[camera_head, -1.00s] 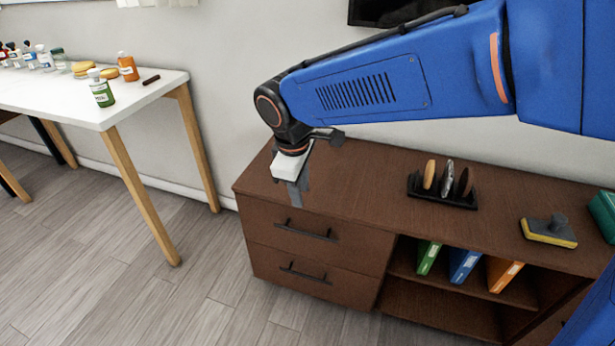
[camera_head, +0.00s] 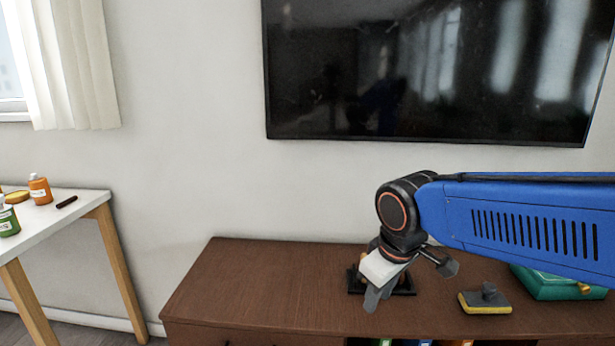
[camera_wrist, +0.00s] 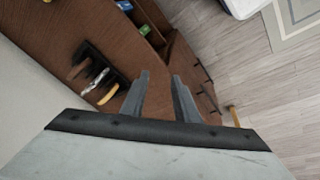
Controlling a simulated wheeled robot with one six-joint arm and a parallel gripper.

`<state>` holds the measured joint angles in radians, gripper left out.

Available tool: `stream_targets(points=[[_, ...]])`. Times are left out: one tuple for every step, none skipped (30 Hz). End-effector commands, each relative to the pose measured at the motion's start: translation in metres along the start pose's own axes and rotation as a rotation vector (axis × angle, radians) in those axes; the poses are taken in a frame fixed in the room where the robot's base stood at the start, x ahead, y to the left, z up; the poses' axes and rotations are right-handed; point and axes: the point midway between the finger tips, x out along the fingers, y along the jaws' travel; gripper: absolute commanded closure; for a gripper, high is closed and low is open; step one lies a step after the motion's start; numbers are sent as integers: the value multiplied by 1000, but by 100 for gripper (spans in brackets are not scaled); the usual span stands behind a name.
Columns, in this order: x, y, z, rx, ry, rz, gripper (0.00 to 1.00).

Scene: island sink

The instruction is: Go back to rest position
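My gripper (camera_head: 372,297) hangs below the end of my blue arm, in front of the brown cabinet's top in the head view. In the wrist view its two grey fingers (camera_wrist: 160,97) stand apart with nothing between them, so it is open and empty. A small black rack (camera_head: 354,284) stands on the cabinet top behind the gripper, partly hidden by it. The wrist view shows the rack (camera_wrist: 92,62) holding several slim items, to the left of the fingers.
The brown cabinet (camera_head: 240,280) runs along the wall below a dark screen (camera_head: 420,70). A grey and yellow sponge (camera_head: 486,303) and a green box (camera_head: 555,286) sit at its right. A white table (camera_head: 50,212) with bottles stands at left.

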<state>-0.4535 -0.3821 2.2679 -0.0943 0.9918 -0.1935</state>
Motion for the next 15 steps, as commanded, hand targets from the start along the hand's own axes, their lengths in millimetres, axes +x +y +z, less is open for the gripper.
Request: stream_targets(points=[[-4, 9, 18, 58, 10, 8, 72], [-5, 13, 27, 90, 15, 11, 72], [-6, 18, 40, 132, 21, 15, 72], [-8, 21, 49, 165, 26, 19, 72], [-8, 24, 58, 197, 31, 23, 72], [-9, 28, 71, 238, 38, 28, 72], [-10, 30, 80, 270, 44, 32, 72], [-10, 32, 90, 303, 49, 36, 72], [-11, 34, 102, 345, 56, 41, 72], [-11, 35, 111, 377, 62, 46, 72], [-11, 36, 120, 408, 68, 50, 72], [-11, 36, 131, 447, 75, 56, 72], [-11, 37, 139, 477, 81, 61, 72], [-10, 36, 146, 504, 86, 65, 72], [-10, 36, 156, 538, 93, 70, 72]])
